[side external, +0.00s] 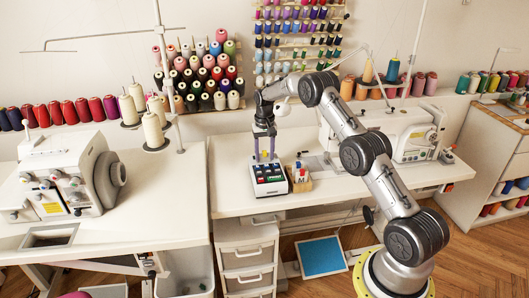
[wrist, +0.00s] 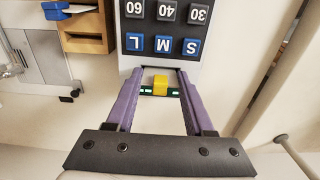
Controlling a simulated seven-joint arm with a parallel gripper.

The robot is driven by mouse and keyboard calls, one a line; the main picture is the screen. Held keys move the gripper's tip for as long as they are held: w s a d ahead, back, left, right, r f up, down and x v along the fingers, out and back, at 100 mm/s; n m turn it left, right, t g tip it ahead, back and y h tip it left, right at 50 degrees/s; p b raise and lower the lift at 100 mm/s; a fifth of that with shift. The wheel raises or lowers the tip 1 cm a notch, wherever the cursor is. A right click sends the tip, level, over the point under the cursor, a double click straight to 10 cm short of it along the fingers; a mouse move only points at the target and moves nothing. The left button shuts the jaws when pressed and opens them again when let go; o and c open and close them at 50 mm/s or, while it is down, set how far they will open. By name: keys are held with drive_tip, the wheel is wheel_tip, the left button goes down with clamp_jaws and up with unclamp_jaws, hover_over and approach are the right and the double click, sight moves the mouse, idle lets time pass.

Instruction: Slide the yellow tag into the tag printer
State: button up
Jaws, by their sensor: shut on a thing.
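My gripper (wrist: 161,80) has two purple fingers with the yellow tag (wrist: 160,84) between them, over a thin green strip with pale marks that spans the gap. In the side external view my gripper (side external: 265,158) points down just above the tag printer (side external: 268,189), a pale box with a dark key panel. In the wrist view the tag printer (wrist: 126,58) lies just beyond the fingertips, with keys marked 60, 40, 30, L, M and S. I cannot tell whether the tag touches the printer.
A wooden box (side external: 302,186) stands right beside the printer; in the wrist view the wooden box (wrist: 90,44) holds a blue item. A sewing machine (side external: 410,138) stands to the right on the white table (side external: 228,165). A serger (side external: 68,175) stands on the left table.

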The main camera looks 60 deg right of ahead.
drive_tip(key=shift+f, duration=0.25)
drive_tip(key=o, duration=1.4)
drive_tip(key=shift+c, duration=0.2)
wheel_tip(320, 180, up, 14)
drive_tip(key=shift+f, duration=0.1)
